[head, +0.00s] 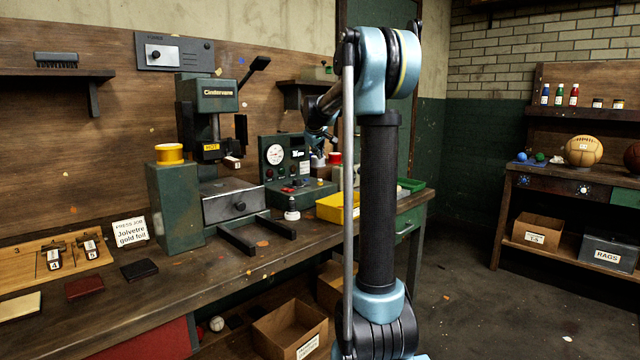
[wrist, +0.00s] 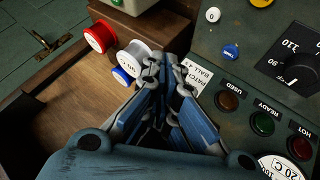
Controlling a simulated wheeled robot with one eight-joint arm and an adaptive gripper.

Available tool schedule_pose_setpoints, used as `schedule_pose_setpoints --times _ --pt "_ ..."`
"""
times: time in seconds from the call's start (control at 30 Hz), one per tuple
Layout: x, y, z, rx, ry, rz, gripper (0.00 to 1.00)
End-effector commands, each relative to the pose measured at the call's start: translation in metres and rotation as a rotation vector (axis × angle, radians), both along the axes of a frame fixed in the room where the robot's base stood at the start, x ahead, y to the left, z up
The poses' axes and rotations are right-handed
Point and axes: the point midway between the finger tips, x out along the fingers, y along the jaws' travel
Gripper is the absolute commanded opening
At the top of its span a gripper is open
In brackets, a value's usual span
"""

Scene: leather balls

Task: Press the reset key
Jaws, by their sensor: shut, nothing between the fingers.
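The control box (head: 288,162) is dark green, with a round gauge and a sloped panel, and stands right of the press. In the wrist view its panel (wrist: 212,122) carries a small blue key (wrist: 230,51) with pale lettering too small to read; I cannot tell whether it is the reset key. A white round key (wrist: 212,14) marked 0 is above it. My gripper (wrist: 162,70) is shut and empty, beside a PATCH BALL label (wrist: 194,78) and left of the blue key, apart from it in the picture. In the head view my arm partly hides my gripper.
Lamps marked USED (wrist: 227,101), READY (wrist: 262,124) and HOT (wrist: 299,142) line the panel, near a black dial (wrist: 290,62). Red (wrist: 99,36), white (wrist: 134,55) and blue (wrist: 122,76) spools stand close left of my fingers. The press (head: 207,115) is left of the box.

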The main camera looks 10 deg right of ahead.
Motion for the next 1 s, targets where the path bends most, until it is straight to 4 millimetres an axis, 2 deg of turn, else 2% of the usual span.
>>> schedule_pose_setpoints --times 0.5,0.7,1.0 --pt "0.0 0.0 -0.059 0.0 0.0 0.0 0.0" --pt "0.0 0.0 -0.07 0.0 0.0 0.0 0.0" --pt "0.0 0.0 -0.072 0.0 0.0 0.0 0.0"
